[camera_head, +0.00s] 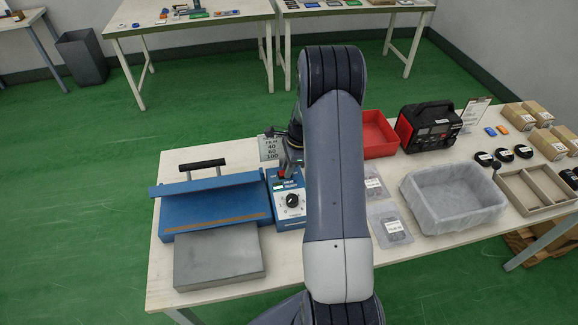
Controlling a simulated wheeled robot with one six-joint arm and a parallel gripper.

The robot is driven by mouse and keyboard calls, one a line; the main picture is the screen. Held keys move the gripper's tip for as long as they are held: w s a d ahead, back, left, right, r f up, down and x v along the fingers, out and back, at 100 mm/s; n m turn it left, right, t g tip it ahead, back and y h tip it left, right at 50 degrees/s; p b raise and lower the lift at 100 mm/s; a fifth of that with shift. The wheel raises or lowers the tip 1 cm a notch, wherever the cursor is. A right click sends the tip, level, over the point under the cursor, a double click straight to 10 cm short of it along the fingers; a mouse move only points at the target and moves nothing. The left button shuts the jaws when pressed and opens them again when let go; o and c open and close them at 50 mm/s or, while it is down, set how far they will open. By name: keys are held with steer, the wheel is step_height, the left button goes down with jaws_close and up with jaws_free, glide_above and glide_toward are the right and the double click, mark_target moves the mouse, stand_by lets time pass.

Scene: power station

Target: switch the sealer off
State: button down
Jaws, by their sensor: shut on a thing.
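The blue sealer (216,205) stands at the left end of the table, with a black handle on its raised bar and a grey plate in front. Its control box (287,203) has a round black dial (292,200) with a white scale. A small red switch (281,173) shows at the top of the box. My gripper (287,167) is down at this switch and appears shut on it. The fingertips are small and partly hidden by my arm, so the switch's position cannot be told.
Right of my arm are a red bin (378,134), a black and red charger (430,125), a lined grey bin (453,198) and flat clear packs (390,224). Cartons and a wooden tray fill the right end.

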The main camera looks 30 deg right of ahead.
mark_target(282, 173)
steer(key=shift+w+a+g+h+b, duration=0.1)
steer(key=shift+a+g+h+b, duration=0.3)
steer(key=shift+h, duration=0.8)
steer(key=shift+a+h, duration=0.1)
steer(key=shift+h, duration=0.4)
steer(key=c, duration=1.2)
jaws_free()
steer(key=shift+r, duration=0.1)
steer(key=shift+c, duration=0.2)
step_height(282, 173, up, 11)
steer(key=b, duration=0.2)
steer(key=shift+a, duration=0.4)
steer(key=shift+w+f, duration=0.1)
steer(key=shift+f, duration=0.15)
